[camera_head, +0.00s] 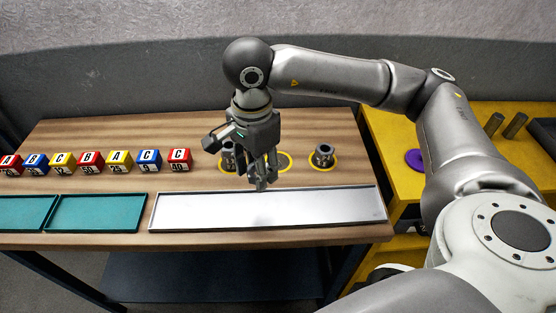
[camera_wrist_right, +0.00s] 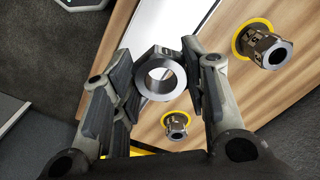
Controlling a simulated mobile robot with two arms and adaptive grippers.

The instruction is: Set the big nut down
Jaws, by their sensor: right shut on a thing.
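My right gripper (camera_head: 262,183) hangs fingers down over the back edge of the white tray (camera_head: 330,208). In the right wrist view its fingers (camera_wrist_right: 160,75) are shut on the big nut (camera_wrist_right: 160,96), a grey metal ring with a round hole, gripped from both sides. In the head view the fingers mostly hide this nut. Its height above the tray is hard to tell. The tray also shows behind the nut in the right wrist view (camera_wrist_right: 165,28). My left gripper is not in view.
Two other metal nuts stand on yellow-ringed spots, one right of my gripper (camera_head: 323,156) and one partly behind it (camera_head: 228,160). A yellow ring (camera_head: 287,162) between them looks empty. Lettered cubes (camera_head: 90,160) and teal trays (camera_head: 97,212) lie left. The white tray looks empty.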

